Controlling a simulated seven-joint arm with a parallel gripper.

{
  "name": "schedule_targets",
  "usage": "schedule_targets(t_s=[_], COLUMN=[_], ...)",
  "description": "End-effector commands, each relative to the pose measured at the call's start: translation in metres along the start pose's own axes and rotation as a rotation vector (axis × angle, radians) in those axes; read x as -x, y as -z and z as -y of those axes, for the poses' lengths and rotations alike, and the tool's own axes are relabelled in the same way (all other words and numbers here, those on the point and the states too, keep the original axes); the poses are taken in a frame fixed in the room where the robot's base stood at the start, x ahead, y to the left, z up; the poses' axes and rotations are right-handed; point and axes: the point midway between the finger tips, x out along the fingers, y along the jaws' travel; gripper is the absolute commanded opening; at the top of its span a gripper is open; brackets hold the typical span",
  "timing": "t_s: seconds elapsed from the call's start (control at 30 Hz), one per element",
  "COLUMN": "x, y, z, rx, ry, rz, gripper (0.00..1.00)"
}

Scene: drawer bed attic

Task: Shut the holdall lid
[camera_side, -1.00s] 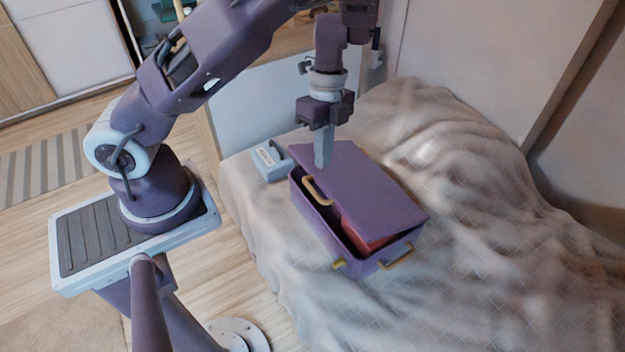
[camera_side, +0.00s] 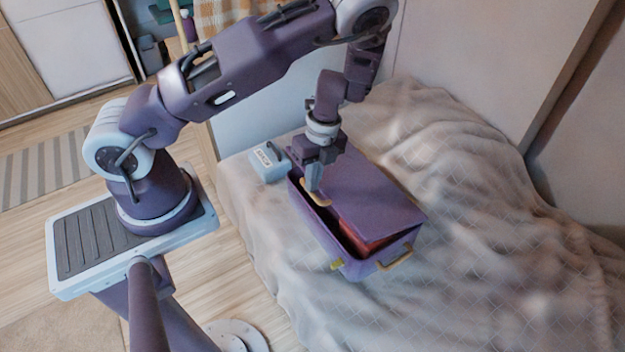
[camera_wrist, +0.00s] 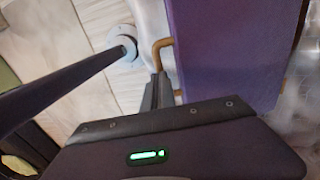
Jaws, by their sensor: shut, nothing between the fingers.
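The purple holdall (camera_side: 352,262) lies on the bed, with tan handles on its sides. Its purple lid (camera_side: 365,192) is partly lowered, with a gap along the front and near edges; something red (camera_side: 362,240) shows inside. In the wrist view the lid (camera_wrist: 225,55) fills the right of centre, with a tan handle (camera_wrist: 160,50) at its left edge. My gripper (camera_side: 316,192) is shut and empty, pointing down at the lid's front edge by the tan handle; I cannot tell whether it touches. In the wrist view my gripper (camera_wrist: 158,92) shows beside that handle.
A small light-blue box (camera_side: 268,163) with a label stands on the bed just left of the holdall. The rumpled blanket (camera_side: 480,240) right of the holdall is clear. A wall (camera_side: 480,60) rises behind the bed.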

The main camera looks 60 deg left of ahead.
Motion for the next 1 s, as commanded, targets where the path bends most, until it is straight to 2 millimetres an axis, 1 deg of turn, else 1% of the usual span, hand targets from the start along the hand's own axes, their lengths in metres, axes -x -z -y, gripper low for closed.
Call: schedule_targets(t_s=[0.1,0.37,0.43,0.47,0.53,0.6,0.7,0.8,0.9,1.0], x=[-0.003,-0.004,-0.009,-0.013,-0.028,-0.047,-0.073,-0.093,-0.106,-0.111], y=[0.000,0.000,0.000,0.000,0.000,-0.001,-0.001,-0.001,-0.001,0.000], z=[0.000,0.000,-0.001,-0.003,-0.007,-0.010,-0.013,-0.013,-0.012,-0.011], rx=[-0.001,0.000,-0.001,0.001,0.002,0.003,0.001,0.000,-0.001,0.000], ry=[0.001,0.000,-0.002,-0.003,-0.005,-0.006,-0.005,-0.003,-0.001,0.001], rz=[0.000,0.000,0.000,-0.001,-0.002,-0.001,0.000,0.000,0.001,0.000], gripper=[0.00,0.00,0.00,0.00,0.00,0.00,0.00,0.00,0.00,0.00])
